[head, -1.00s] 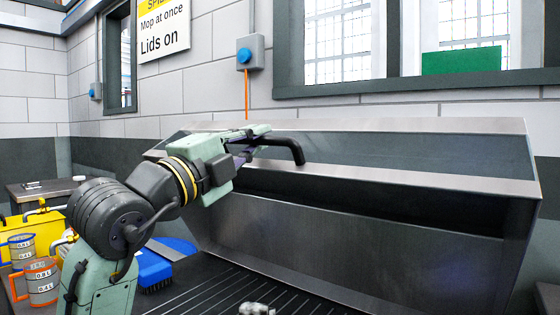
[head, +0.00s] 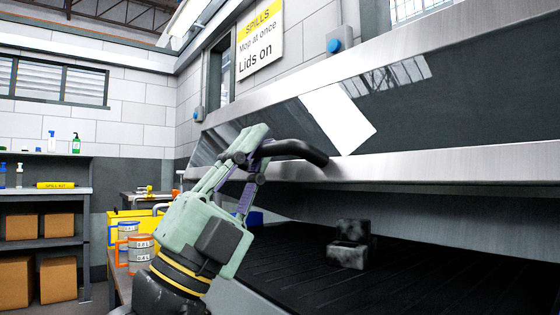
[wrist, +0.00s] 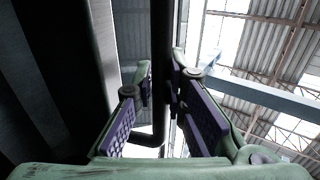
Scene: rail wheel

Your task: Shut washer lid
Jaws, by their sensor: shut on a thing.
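The washer lid (head: 450,165) is a wide steel hood standing open, with a dark gap beneath its bright front edge. Its black bar handle (head: 305,152) sticks out near the left end of that edge. My gripper (head: 262,160) is shut on the handle from the left. In the wrist view the handle (wrist: 161,40) runs as a dark bar between the purple-padded fingers of my gripper (wrist: 160,72). The lid's underside and rear edge cannot be made out clearly.
A greasy metal part (head: 350,250) rests on the washer's dark ribbed bed (head: 450,270), below the open lid. Shelves with boxes (head: 25,227) are at far left.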

